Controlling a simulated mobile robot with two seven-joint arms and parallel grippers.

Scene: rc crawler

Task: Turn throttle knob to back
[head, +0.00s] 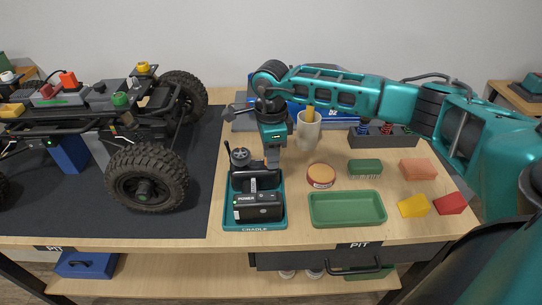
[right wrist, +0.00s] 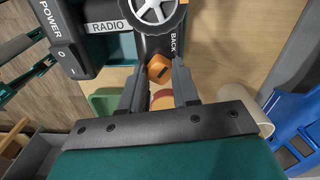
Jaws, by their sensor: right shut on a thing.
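A black radio transmitter (head: 257,207) stands in a teal cradle (head: 228,222), with its wheel (head: 240,156) at the upper left. In the right wrist view the radio's face (right wrist: 108,27) carries RADIO and POWER labels and a silver wheel (right wrist: 152,10). The orange throttle knob (right wrist: 158,68) is beside a BACK label (right wrist: 174,44). My right gripper (right wrist: 159,72) has its fingertips on either side of this knob and is shut on it. In the head view my right gripper (head: 273,166) points down at the radio and hides the knob. My left gripper is not in view.
The crawler (head: 146,178) stands on a dark mat at the left. Right of the cradle are a green tray (head: 347,222), a round tin (head: 320,176), a green brush (head: 365,167), sponges and blocks.

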